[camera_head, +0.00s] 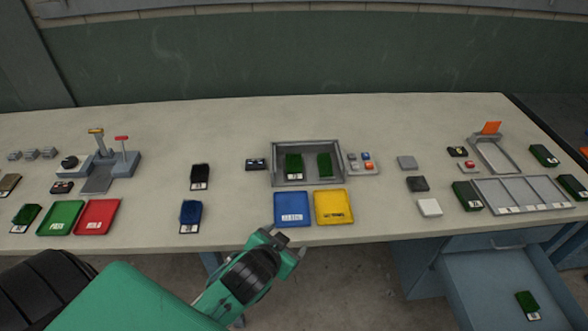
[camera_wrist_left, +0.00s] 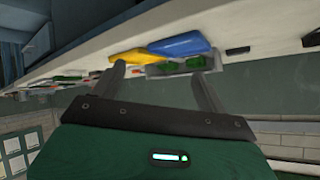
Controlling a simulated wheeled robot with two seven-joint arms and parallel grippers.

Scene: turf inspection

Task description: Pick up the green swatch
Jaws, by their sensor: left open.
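Several green turf swatches show in the head view. Two stand in the grey tray (camera_head: 307,149) at the table's middle: a left green swatch (camera_head: 294,168) and a right green swatch (camera_head: 325,166). Other green swatches lie at the far left (camera_head: 25,215), at the right (camera_head: 467,195), and in the open drawer (camera_head: 527,304). My left gripper (camera_head: 284,237) is open and empty at the table's front edge, short of the blue tray. In the left wrist view, the tray's green swatches (camera_wrist_left: 172,67) show beyond my open fingers (camera_wrist_left: 158,78). My right gripper is not in view.
A blue tray (camera_head: 294,221) and a yellow tray (camera_head: 334,219) lie in front of the grey tray. Green (camera_head: 60,231) and red trays (camera_head: 97,229) are at the left. A compartment tray (camera_head: 520,207) is at the right. Bare table lies right of the yellow tray.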

